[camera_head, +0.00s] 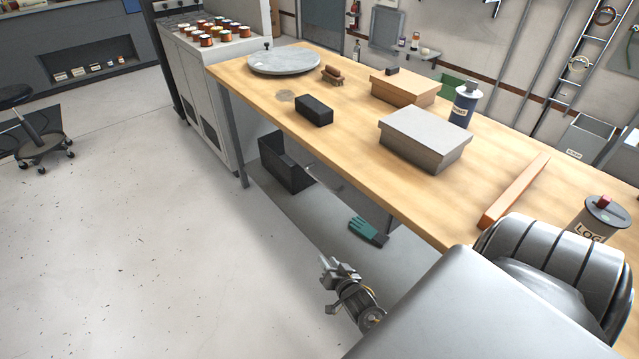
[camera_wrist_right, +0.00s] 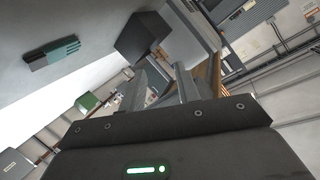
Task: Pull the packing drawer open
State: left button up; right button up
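The packing drawer (camera_head: 350,196) seems to be the grey panel under the long workbench's front edge, seen at a steep angle. Its handle cannot be made out, and I cannot tell whether it is fully shut. My right gripper (camera_head: 335,268) is low in front of the bench, apart from the panel. In the right wrist view its two fingers (camera_wrist_right: 158,82) stand apart with nothing clearly between them. A grey panel beyond the fingers there (camera_wrist_right: 190,38) may be the drawer. My left gripper is not in view.
The workbench (camera_head: 255,82) carries a grey box (camera_head: 425,137), a black box (camera_head: 314,110), a round plate and bottles. The floor on the left is mostly free.

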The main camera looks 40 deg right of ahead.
notch_tip(320, 180, up, 7)
jog(key=w+d+m+t+h+b, duration=0.1)
jog(key=w+d+m+t, duration=0.1)
jog(key=w+m, duration=0.1)
jog(key=m+t+h+b, duration=0.1)
jog(key=m+t+h, duration=0.2)
jog(key=m, duration=0.1)
send_near(320, 182)
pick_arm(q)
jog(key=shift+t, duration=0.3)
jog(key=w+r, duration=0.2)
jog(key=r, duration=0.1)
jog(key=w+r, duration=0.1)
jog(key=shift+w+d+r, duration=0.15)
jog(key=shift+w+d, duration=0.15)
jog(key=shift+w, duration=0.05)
pick_arm(e)
jog(key=x, duration=0.9)
jog(key=shift+w+d+f, duration=0.2)
jog(key=shift+w+f, duration=0.1)
jog(key=shift+w, duration=0.15)
grip_shut()
